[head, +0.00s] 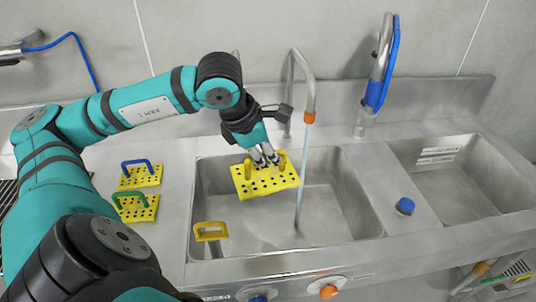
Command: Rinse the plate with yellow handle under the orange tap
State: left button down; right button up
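The yellow perforated plate (265,187) with the yellow handle (282,160) is over the left sink basin (340,205). My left gripper (264,157) is at the handle and appears shut on it, holding the plate slightly tilted above the basin floor. The fingers partly hide the handle. The orange tap (309,118), a curved steel spout with an orange collar, stands behind the basin. A thin stream of water (299,195) falls from it, close to the plate's right edge; I cannot tell whether it touches the plate. My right gripper is not in view.
Yellow plates with a blue handle (140,172) and a green handle (134,207) lie on the left counter. A yellow loop (210,231) stands at the basin's front left. Orange (328,291) and blue (258,298) knobs are on the front panel. A blue-hosed tap (377,85) stands right.

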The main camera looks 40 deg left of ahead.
pick_arm(q)
jog(key=shift+w+a+p, duration=0.15)
jog(key=shift+w+p, duration=0.7)
jog(key=shift+w, duration=0.15)
jog(key=shift+w+a+f+p, duration=0.2)
jog(key=shift+w+p, duration=0.15)
jog(key=shift+w, duration=0.25)
jog(key=shift+w+a+f+p, duration=0.1)
jog(key=shift+w+a+p, duration=0.1)
jog(key=shift+w+p, duration=0.3)
jog(key=shift+w+a+f+p, duration=0.2)
jog(key=shift+w+p, duration=0.1)
jog(key=shift+w, duration=0.5)
jog(key=shift+w+a+f+p, duration=0.1)
jog(key=shift+w+a+p, duration=0.15)
jog(key=shift+w, duration=0.55)
jog(key=w+a+f, duration=0.1)
jog(key=w, duration=0.5)
jog(key=shift+a+f, duration=0.25)
jog(key=shift+a, duration=0.1)
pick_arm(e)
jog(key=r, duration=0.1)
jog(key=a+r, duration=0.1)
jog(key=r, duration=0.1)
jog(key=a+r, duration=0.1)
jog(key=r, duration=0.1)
pick_arm(q)
jog(key=shift+d, duration=0.15)
